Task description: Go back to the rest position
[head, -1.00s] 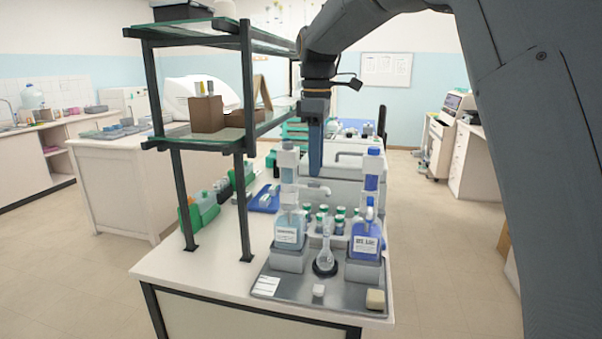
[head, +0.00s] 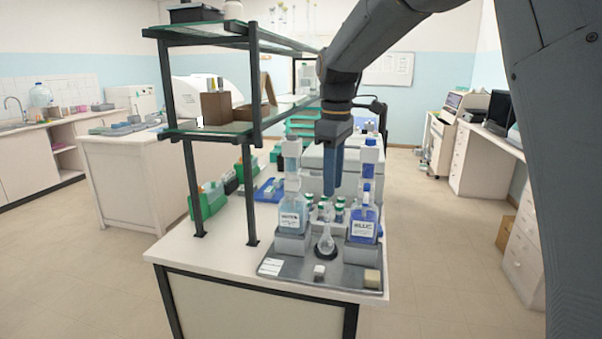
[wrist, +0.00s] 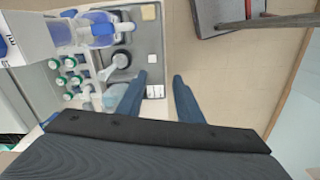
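My gripper (head: 330,180) hangs fingers-down over the near end of the bench, in front of the white box. In the wrist view its two blue fingers are apart with nothing between them, so my gripper (wrist: 160,82) is open and empty. In the head view the fingers overlap and look like one. A clear-liquid bottle (head: 292,216) and a blue-liquid bottle (head: 363,226) stand on grey blocks on the tray (head: 300,270). A small flask (head: 326,243) stands between them.
A dark-framed glass shelf (head: 255,135) rises at the bench's left. Several green-capped vials (head: 324,210) stand behind the flask. A side bench (head: 130,180) is at left and a drawer desk (head: 485,165) at right. Open floor (head: 430,260) lies right of the bench.

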